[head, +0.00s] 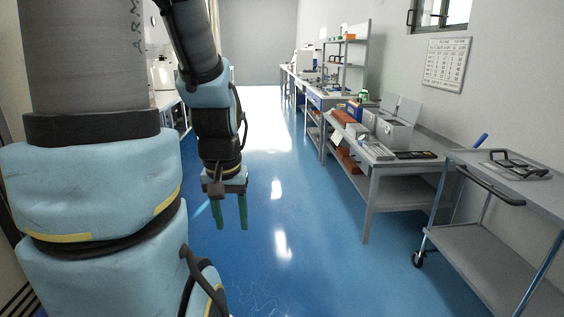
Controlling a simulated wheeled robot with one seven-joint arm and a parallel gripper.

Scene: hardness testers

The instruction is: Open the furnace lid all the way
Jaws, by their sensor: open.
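My gripper (229,218) hangs pointing down over the blue floor, left of the middle of the head view. Its two green fingers are apart with nothing between them. It touches nothing that I can see. I cannot clearly make out the furnace or its lid. A grey metal box (394,134) with upright panels at its top stands on the right-hand bench, and I cannot tell whether it is the furnace. My gripper is well to the left of this box.
A grey bench (415,172) runs along the right wall with small items on it. A grey wheeled cart (497,205) stands at the near right. Another bench with equipment is partly hidden behind my arm at left. The blue aisle floor (300,215) is clear.

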